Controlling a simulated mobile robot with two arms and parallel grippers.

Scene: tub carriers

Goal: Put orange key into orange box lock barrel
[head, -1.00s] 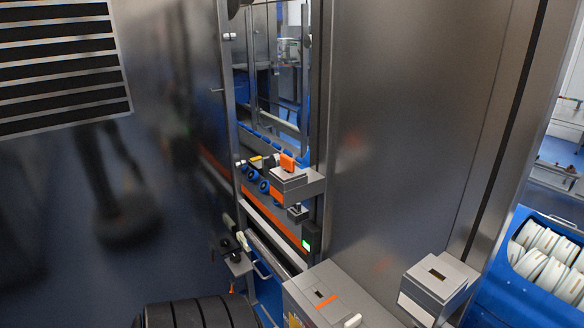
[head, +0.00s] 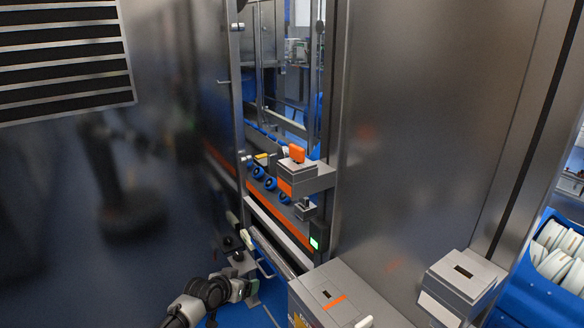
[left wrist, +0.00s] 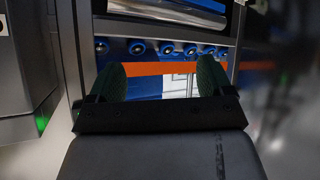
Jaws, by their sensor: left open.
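An orange key (head: 298,153) stands upright in the top of a small grey box with an orange front patch (head: 285,187), on a bracket by the tall opening. A larger grey box with an orange stripe (head: 335,302) and a dark slot in its top is at the bottom centre; I cannot tell whether that slot is the orange lock barrel. My left gripper (head: 252,287) is low, left of the striped box and well below the key. In the left wrist view its two dark green fingers (left wrist: 160,74) are apart with nothing between them. My right gripper is not in view.
A grey slotted box (head: 462,274) with a white label stands at the right, beside a blue tub (head: 535,275) of white plates. Blue rollers and an orange strip (head: 280,222) line the opening. A steel wall (head: 410,150) stands behind the boxes.

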